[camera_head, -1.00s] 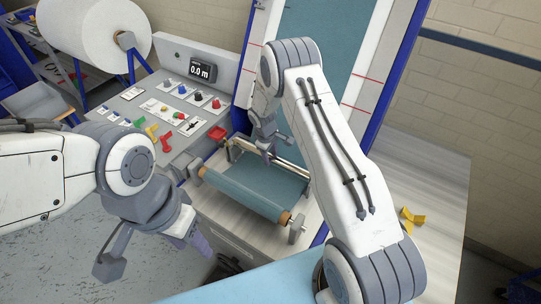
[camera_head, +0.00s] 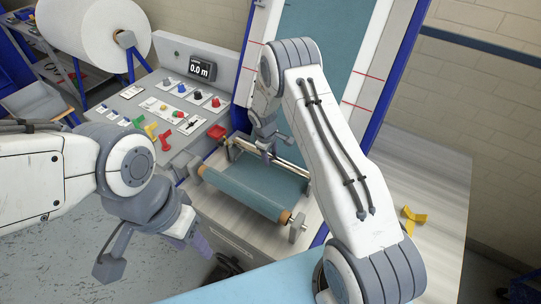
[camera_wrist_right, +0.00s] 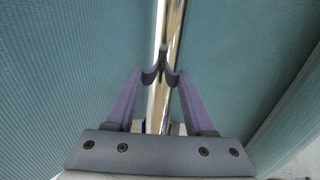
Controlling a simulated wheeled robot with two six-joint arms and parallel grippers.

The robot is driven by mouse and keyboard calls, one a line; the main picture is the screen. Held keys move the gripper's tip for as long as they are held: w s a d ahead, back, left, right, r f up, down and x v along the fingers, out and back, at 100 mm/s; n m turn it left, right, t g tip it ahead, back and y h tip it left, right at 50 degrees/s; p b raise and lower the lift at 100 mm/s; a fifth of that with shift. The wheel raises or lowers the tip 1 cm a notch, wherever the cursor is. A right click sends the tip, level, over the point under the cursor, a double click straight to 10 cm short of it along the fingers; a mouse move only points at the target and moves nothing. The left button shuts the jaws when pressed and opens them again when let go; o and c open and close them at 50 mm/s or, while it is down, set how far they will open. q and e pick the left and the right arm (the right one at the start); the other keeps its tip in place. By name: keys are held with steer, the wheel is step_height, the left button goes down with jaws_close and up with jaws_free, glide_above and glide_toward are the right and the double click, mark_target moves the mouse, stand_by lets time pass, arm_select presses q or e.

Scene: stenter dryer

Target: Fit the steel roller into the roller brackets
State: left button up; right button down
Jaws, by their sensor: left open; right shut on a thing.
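The steel roller (camera_head: 288,163) is a thin shiny bar lying lengthwise behind the teal fabric roll, at the foot of the upright teal cloth. My right gripper (camera_head: 266,151) is shut on it; in the right wrist view the fingertips (camera_wrist_right: 163,74) close around the steel roller (camera_wrist_right: 167,28). A small bracket (camera_head: 230,149) stands by the roller's left end. The far right end is partly hidden by my right arm, and I cannot tell whether either end is seated. My left gripper (camera_head: 153,250) is open and empty, in front of the machine at lower left.
The teal fabric roll (camera_head: 245,193) with orange ends lies in front of the steel roller. A control panel (camera_head: 170,105) with knobs and coloured handles is to the left. A yellow part (camera_head: 413,216) lies on the right-hand worktop (camera_head: 432,175), which is otherwise mostly clear.

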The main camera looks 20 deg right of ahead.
steer(key=shift+f+b, duration=0.9)
steer(key=shift+f, duration=0.15)
steer(key=shift+c, duration=1)
jaws_free()
steer(key=r+b, duration=0.1)
steer(key=r, duration=0.2)
steer(key=a+r, duration=0.1)
steer(key=r, duration=0.2)
steer(key=s+r+b, duration=0.1)
steer(key=r, duration=0.2)
steer(key=shift+a+r+b, duration=0.1)
steer(key=shift+a+b, duration=0.1)
steer(key=shift+b, duration=0.1)
steer(key=shift+s+a+r, duration=0.1)
steer(key=shift+r, duration=0.45)
